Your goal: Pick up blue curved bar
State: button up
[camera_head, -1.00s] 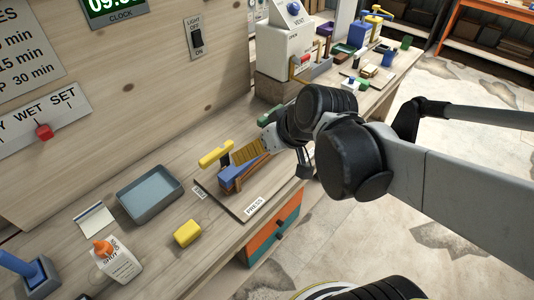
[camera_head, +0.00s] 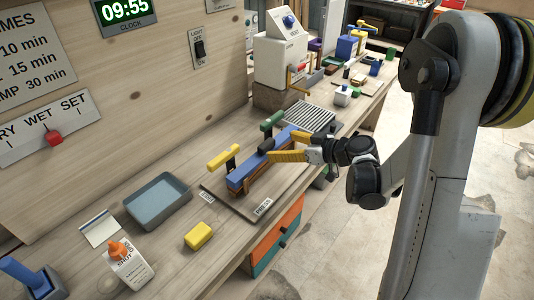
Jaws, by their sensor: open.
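The blue curved bar (camera_head: 242,176) lies on top of a brown wooden piece on the press board (camera_head: 238,204). My gripper (camera_head: 272,150), with yellow fingers, comes in from the right at the bar's upper right part. The fingers are apart, one nearer and one farther in the picture. I cannot tell whether they touch the bar. A yellow-handled clamp (camera_head: 224,156) stands at the bar's left end and a green-handled one (camera_head: 272,121) stands behind it towards the far end.
A grey-blue tray (camera_head: 157,203), a yellow block (camera_head: 199,235) and a glue bottle (camera_head: 130,265) stand to the left on the bench. A ribbed rack (camera_head: 308,116) and a white vent machine (camera_head: 283,58) are behind. Drawers are below the front edge.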

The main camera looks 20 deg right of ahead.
aim_at(266, 143)
jog(key=b+x, duration=0.2)
jog(key=x, duration=0.5)
jog(key=shift+a+r, duration=0.15)
jog(key=shift+s+r, duration=0.1)
jog(key=shift+s, duration=0.05)
jog(key=shift+c, duration=0.9)
jog(key=c, duration=1.2)
jog(key=shift+r, duration=0.1)
jog(key=shift+c, duration=0.2)
